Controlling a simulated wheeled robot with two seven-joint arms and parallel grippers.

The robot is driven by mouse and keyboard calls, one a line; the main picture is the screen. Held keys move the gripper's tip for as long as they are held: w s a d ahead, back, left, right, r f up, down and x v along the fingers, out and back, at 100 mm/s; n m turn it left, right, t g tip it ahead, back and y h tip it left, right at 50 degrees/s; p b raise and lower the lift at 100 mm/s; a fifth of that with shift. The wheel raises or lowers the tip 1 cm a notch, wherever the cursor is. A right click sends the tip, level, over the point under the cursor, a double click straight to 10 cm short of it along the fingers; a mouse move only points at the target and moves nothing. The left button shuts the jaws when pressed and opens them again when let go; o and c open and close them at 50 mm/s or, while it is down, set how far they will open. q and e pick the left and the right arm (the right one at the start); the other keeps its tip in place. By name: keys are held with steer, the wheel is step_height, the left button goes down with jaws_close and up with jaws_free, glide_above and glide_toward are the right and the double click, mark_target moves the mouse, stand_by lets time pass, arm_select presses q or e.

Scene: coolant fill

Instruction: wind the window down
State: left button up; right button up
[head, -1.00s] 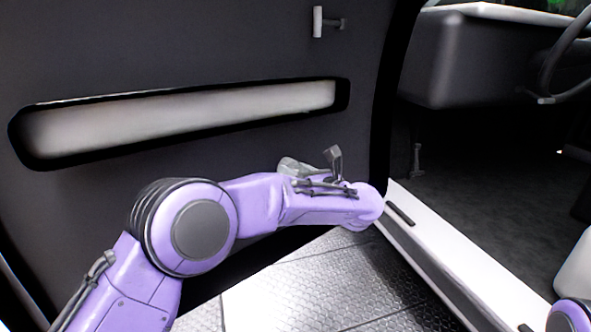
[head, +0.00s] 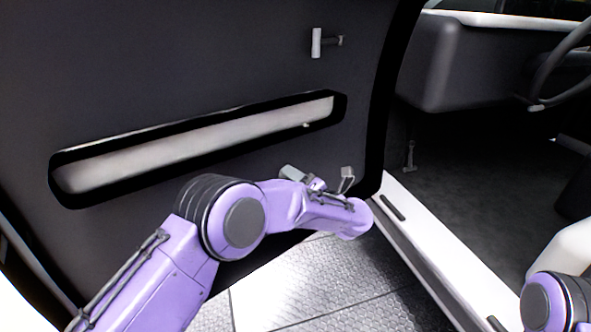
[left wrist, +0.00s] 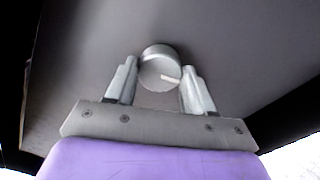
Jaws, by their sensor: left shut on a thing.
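A round grey knob (left wrist: 160,56) with a pale mark on its face stands out from a dark panel in the left wrist view. My left gripper (left wrist: 160,70) is shut on it, one grey finger on each side. In the head view my left gripper (head: 292,173) shows only as small grey parts at the dark door panel (head: 215,60), below the long slot. My forearm hides most of it there, and I cannot make out the knob. The window glass does not show. My right gripper is out of view.
A long recessed slot (head: 190,150) with a black rim crosses the door. A pale handle (head: 317,43) sits above it. A white sill (head: 430,250), a steering wheel (head: 560,65) and a dark cabin floor lie to the right. Part of my right arm shows at bottom right.

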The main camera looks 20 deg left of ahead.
arm_select(q)
steer(key=shift+f+m+p, duration=0.1)
steer(key=shift+m+p, duration=2.3)
steer(key=shift+m, duration=1.3)
steer(key=o, duration=1)
steer(key=shift+o, duration=0.2)
steer(key=p+v, duration=0.1)
steer(key=v, duration=0.9)
steer(key=shift+s+d, duration=0.2)
steer(key=shift+d, duration=0.05)
